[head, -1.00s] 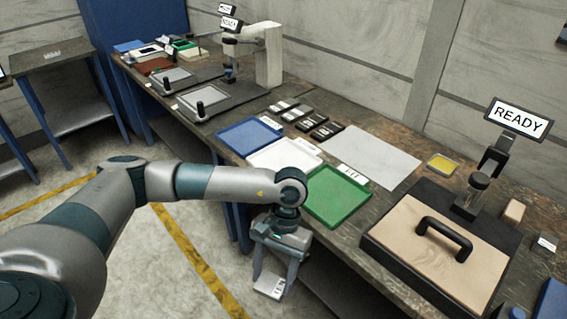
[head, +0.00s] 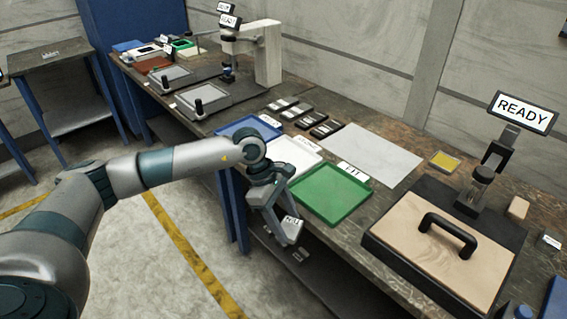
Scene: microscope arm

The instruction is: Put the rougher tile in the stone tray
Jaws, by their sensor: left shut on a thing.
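My left gripper (head: 288,238) hangs in front of the bench's front edge, near the white and green trays. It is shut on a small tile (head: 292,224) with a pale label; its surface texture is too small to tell. The white tray (head: 285,158) lies between the blue tray (head: 241,128) and the green tray (head: 330,195). The small card behind the white tray seems to read "STONE", but it is hard to read. My arm covers part of the blue and white trays. My right gripper is out of view.
Several small dark labelled pieces (head: 318,131) lie behind the trays. A bare grey sheet (head: 370,153) lies to their right. A black-framed board with a handle (head: 447,232) and a "READY" display (head: 522,113) stand at the right. Another stand (head: 267,55) is at the far left.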

